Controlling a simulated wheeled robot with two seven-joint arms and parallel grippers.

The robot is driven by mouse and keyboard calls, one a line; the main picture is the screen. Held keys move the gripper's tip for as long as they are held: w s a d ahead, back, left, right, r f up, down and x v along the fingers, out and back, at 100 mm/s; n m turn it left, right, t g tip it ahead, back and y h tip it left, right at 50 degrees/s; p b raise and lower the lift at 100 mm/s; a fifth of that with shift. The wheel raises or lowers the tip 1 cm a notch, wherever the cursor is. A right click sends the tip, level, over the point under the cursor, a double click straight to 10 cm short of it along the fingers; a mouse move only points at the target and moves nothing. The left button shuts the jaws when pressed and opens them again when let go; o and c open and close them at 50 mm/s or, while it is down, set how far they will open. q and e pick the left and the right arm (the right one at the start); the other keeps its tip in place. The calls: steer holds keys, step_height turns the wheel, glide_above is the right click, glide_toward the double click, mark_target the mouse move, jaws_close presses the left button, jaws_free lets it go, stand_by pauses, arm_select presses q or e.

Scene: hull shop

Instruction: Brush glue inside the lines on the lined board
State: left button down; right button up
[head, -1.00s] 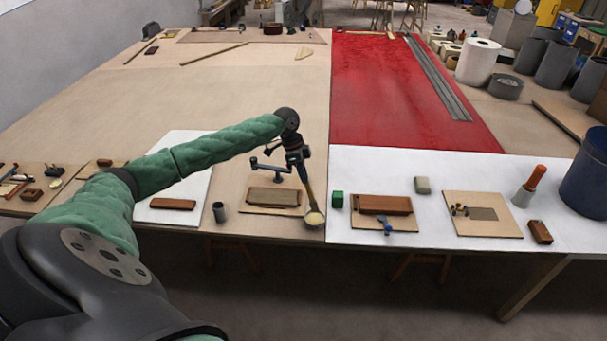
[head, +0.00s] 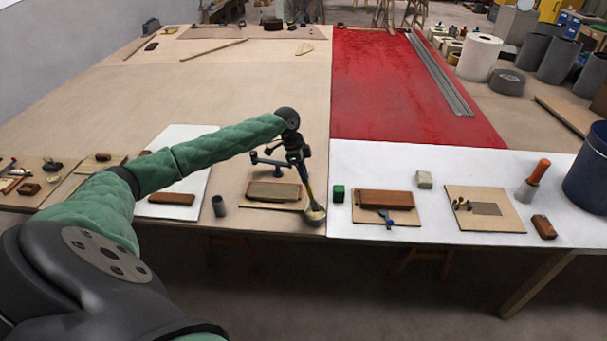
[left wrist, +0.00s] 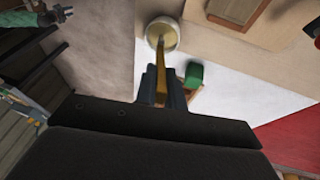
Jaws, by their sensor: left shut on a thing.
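My left gripper (head: 296,155) is shut on a brush (head: 308,188) with a wooden handle, pointing down. In the left wrist view the brush (left wrist: 161,80) reaches to a round pale pot (left wrist: 162,34) with yellowish contents; I cannot tell how deep its tip is. The pot (head: 315,217) stands at the bench's front edge, partly hidden by the brush. A board with a grey hatched patch (head: 487,208) lies on the white top at right; I cannot tell if this is the lined board. A dark gripper on a green arm, seemingly my right (left wrist: 62,14), shows small in the wrist view.
A brown block (head: 274,191) on a board lies left of the pot, a green block (head: 339,193) to its right.

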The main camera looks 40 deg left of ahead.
steer(key=shift+w+d, duration=0.15)
steer(key=shift+w, duration=0.35)
steer(key=shift+d+f, duration=0.1)
steer(key=shift+d, duration=0.05)
arm_select(q)
steer(key=shift+f, duration=0.25)
arm_select(e)
steer(key=shift+s, duration=0.4)
arm_select(q)
steer(key=shift+f, duration=0.2)
arm_select(e)
steer(key=shift+w+a, duration=0.2)
steer(key=shift+w, duration=0.25)
steer(key=shift+s+d, duration=0.1)
steer(key=shift+s, duration=0.1)
steer(key=shift+s, duration=0.3)
steer(key=shift+w+r, duration=0.2)
steer(key=shift+w, duration=0.05)
